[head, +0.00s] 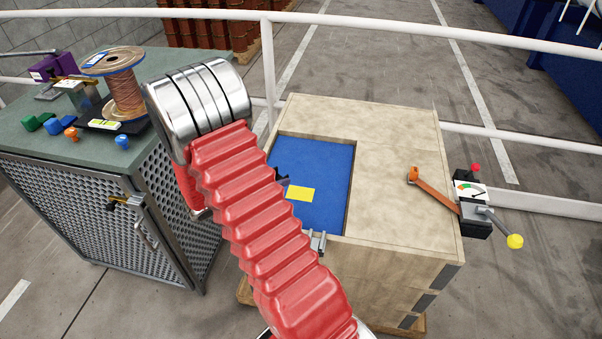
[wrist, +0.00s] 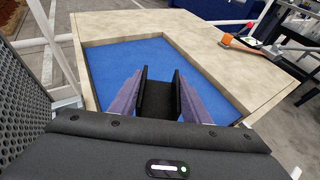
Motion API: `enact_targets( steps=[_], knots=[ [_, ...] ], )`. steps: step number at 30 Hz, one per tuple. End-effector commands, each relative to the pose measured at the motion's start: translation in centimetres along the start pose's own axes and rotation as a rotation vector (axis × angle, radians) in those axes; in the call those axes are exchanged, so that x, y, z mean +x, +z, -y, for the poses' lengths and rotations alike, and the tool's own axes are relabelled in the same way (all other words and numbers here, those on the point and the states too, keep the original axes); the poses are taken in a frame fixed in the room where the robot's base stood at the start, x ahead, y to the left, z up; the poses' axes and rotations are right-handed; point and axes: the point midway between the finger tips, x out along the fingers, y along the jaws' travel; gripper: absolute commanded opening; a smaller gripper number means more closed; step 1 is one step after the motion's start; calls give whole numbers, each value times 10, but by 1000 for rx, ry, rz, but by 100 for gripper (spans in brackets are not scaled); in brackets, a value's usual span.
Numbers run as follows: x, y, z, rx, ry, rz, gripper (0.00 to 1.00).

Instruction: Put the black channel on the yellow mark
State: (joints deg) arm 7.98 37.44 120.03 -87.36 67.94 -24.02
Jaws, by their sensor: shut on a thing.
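The black channel (wrist: 158,101) is held between the two purple fingers of my gripper (wrist: 160,96) in the wrist view. Its two upright walls and the trough between them show. The yellow mark (head: 300,193) is a flat rectangle on the blue floor (head: 325,172) of the recess in the wooden block. In the wrist view the blue floor (wrist: 112,63) lies beyond and around the channel, and the mark does not show. In the head view my red arm hides most of my gripper. A small dark piece shows beside the mark's upper left; I cannot tell the channel's height.
The wooden block (head: 395,135) has raised walls around the recess. A cabinet (head: 90,205) at left bears a copper wire spool (head: 122,85). White rails (head: 268,70) run behind.

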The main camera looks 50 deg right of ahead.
Motion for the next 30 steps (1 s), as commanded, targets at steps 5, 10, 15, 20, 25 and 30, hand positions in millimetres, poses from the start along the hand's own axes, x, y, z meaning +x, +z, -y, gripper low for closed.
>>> enact_targets(
  steps=[5, 10, 15, 20, 25, 30],
  knots=[
    [-44, -20, -24, -43, 112, -1, 20],
    [-86, -40, -41, -85, 213, -3, 20],
    [-128, -60, -53, -124, 313, -7, 20],
    [-169, -79, -61, -164, 407, -10, 20],
    [-212, -99, -64, -205, 508, -14, 20],
    [-251, -117, -64, -242, 596, -18, 20]
  ],
)
